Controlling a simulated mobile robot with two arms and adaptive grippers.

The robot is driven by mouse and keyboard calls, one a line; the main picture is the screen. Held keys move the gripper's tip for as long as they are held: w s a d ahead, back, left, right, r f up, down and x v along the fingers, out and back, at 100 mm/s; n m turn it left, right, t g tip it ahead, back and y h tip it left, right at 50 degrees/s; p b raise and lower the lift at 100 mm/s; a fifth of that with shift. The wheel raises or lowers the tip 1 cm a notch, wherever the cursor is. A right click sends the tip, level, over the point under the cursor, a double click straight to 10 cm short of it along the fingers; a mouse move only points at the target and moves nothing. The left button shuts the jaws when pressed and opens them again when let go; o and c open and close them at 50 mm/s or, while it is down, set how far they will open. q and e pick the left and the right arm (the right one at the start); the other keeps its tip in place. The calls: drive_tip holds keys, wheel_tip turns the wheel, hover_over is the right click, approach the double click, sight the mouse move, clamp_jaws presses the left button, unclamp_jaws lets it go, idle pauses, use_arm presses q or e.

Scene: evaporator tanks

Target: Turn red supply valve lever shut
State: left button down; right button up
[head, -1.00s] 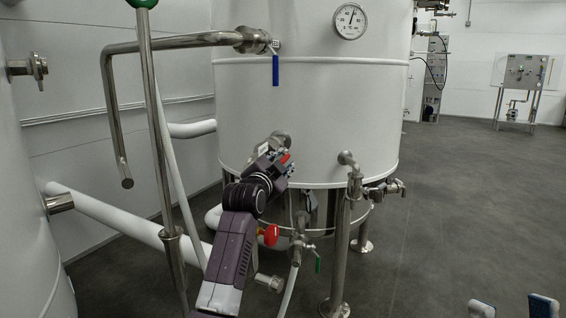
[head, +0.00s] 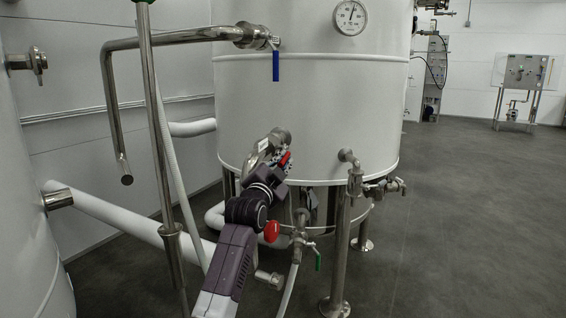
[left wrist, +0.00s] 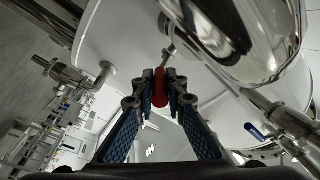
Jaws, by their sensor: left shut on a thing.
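The red supply valve lever (head: 286,159) shows as a small red strip low on the front of the white tank (head: 300,115), beside a metal pipe fitting (head: 279,138). My left gripper (head: 278,158) is at this lever, and its arm comes up from the bottom of the head view. In the left wrist view the red lever (left wrist: 160,88) stands between the fingertips of my left gripper (left wrist: 160,92), which are shut on it. The gripper hides part of the lever and valve. My right gripper is not in view.
A blue-handled valve (head: 275,65) is on the upper pipe. A green-handled valve (head: 318,262) and a round red knob (head: 271,231) are near my arm. A steel post (head: 341,240) stands to the right. Open floor (head: 460,210) lies farther right.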

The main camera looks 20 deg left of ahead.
use_arm(q)
drive_tip(key=shift+f+t+b, duration=0.3)
drive_tip(key=shift+f, duration=0.25)
drive_tip(key=shift+w+f+b, duration=0.1)
drive_tip(key=shift+f+b, duration=0.1)
drive_tip(key=shift+b, duration=0.15)
drive_tip(key=shift+w+f+t+b, duration=0.2)
drive_tip(key=shift+f+t+b, duration=0.1)
drive_tip(key=shift+t+b, duration=0.65)
drive_tip(key=c, duration=2)
unclamp_jaws()
drive_tip(key=shift+o, duration=0.2)
drive_tip(key=v, duration=1.2)
drive_tip(key=shift+f, duration=0.1)
